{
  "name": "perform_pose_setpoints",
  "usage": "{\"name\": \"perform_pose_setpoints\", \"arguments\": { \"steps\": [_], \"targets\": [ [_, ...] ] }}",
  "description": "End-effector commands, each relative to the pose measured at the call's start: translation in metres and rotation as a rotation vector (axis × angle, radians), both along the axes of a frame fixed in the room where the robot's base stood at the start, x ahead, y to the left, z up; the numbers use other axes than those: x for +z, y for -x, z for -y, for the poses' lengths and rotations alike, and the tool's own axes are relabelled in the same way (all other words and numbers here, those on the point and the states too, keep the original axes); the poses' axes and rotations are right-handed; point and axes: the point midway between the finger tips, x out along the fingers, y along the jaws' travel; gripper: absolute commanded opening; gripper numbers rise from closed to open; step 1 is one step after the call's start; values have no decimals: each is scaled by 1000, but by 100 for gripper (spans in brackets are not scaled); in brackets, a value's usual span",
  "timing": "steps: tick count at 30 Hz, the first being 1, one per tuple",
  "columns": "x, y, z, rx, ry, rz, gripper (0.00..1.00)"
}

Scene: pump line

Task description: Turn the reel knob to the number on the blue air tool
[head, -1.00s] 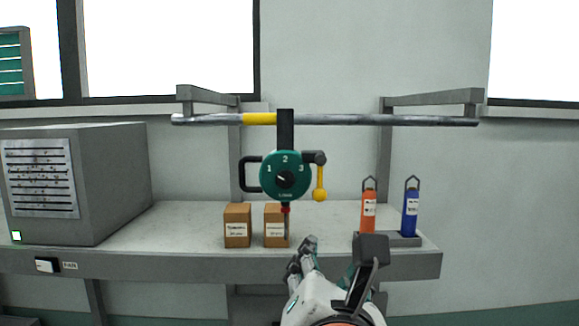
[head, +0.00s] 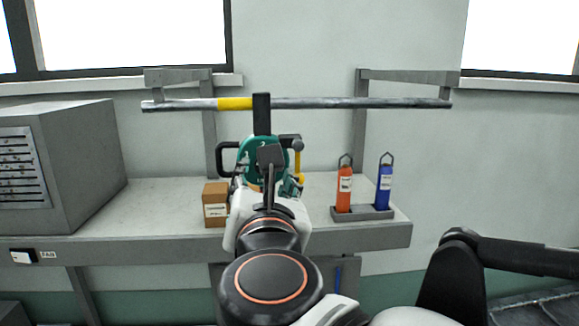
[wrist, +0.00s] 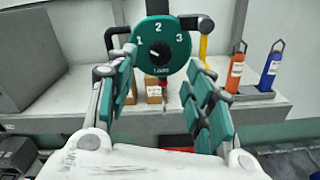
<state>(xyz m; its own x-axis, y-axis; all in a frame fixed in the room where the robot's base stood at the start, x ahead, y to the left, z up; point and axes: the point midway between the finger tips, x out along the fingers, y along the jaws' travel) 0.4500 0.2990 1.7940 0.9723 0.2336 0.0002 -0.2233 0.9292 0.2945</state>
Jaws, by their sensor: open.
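The green reel (head: 262,143) hangs from the rail on a black strap. In the wrist view its round face (wrist: 143,62) shows the numbers 1, 2 and 3. My arm hides much of the reel in the head view.
An orange tool (head: 344,190) stands left of the blue one in the holder (head: 362,214). A cardboard box (head: 215,206) sits left of my arm. A grey cabinet (head: 88,150) fills the bench's left end. A black handle and a yellow-ended lever flank the reel.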

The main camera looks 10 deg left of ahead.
Motion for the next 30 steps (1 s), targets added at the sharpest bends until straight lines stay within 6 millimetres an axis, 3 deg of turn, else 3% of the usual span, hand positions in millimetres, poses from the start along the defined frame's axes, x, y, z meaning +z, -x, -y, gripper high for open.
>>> {"name": "perform_pose_setpoints", "arguments": {
  "steps": [9,23,30],
  "targets": [
    [1,-40,-10,-2,-1,-1,48],
    [0,-50,-12,1,-1,0,48],
    [0,-50,-12,0,-1,0,4]
  ]
}}
